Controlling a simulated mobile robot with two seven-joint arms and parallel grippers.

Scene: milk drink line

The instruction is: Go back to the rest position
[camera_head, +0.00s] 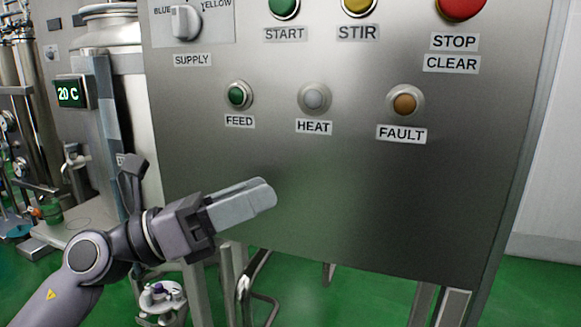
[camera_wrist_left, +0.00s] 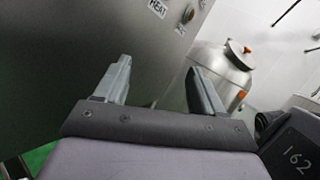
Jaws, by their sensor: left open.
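My left gripper (camera_head: 262,195) is in front of the lower part of a steel control panel (camera_head: 330,200), below the FEED and HEAT lamps. In the left wrist view its two grey fingers (camera_wrist_left: 160,80) stand apart with nothing between them. The fingers point toward the panel's bare lower face; whether they touch it I cannot tell. My right gripper does not show in either view.
The panel carries a supply knob (camera_head: 185,22), a green START button (camera_head: 284,8), a yellow STIR button (camera_head: 358,7) and a red STOP button (camera_head: 461,8). A steel tank (camera_head: 135,95) with a 20 C display (camera_head: 70,93) stands left. Green floor (camera_head: 345,300) shows below.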

